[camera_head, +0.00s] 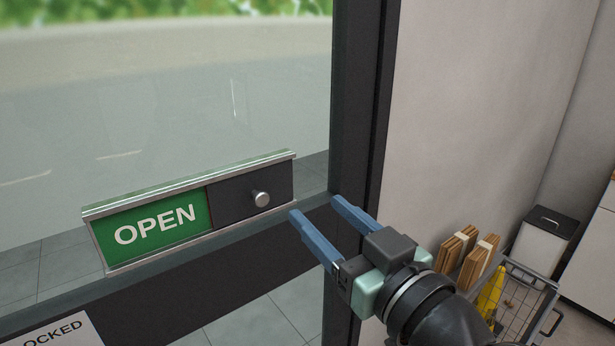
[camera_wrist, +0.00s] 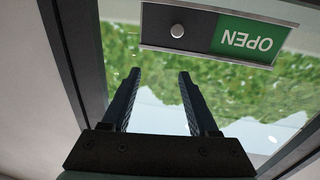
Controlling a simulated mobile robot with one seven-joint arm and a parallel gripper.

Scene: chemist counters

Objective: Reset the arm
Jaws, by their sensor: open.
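My gripper (camera_head: 312,206) is open, with nothing between its two blue fingers. It is in front of the glass door, just right of the sliding sign (camera_head: 190,212). The sign has a green panel reading OPEN on its left and a dark slider with a round silver knob (camera_head: 261,199) on its right. The fingertips are apart from the knob.
The dark door frame (camera_head: 358,100) stands close by my gripper. At the lower right are a wire basket (camera_head: 530,290) with a yellow item, brown packages (camera_head: 470,255), and a white bin with a black lid (camera_head: 540,240). A partly visible sign (camera_head: 55,332) reads "OCKED".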

